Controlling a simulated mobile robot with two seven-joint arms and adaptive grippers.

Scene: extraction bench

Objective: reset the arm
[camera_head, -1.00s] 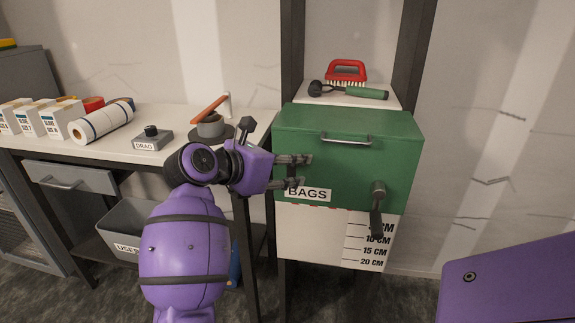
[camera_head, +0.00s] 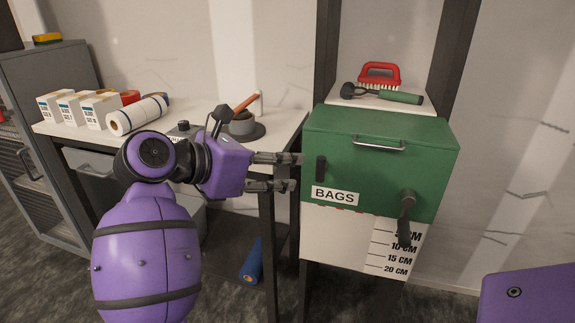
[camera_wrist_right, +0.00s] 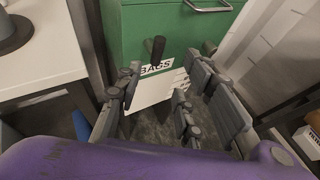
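My right gripper (camera_head: 300,171) is open and empty, its two fingers apart and pointing right in the head view. Its fingertips are at the left edge of the green box (camera_head: 430,185) labelled BAGS, in front of it; I cannot tell contact from the head view. In the right wrist view the gripper (camera_wrist_right: 165,85) is spread, with the BAGS label (camera_wrist_right: 157,67) and a black handle (camera_wrist_right: 155,47) beyond the fingers. The black handle also shows on the box front in the head view (camera_head: 320,168). My left gripper is not in view.
The box has a dark lever (camera_head: 406,215); a red brush (camera_head: 379,75) and green-handled tool (camera_head: 395,96) lie above.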

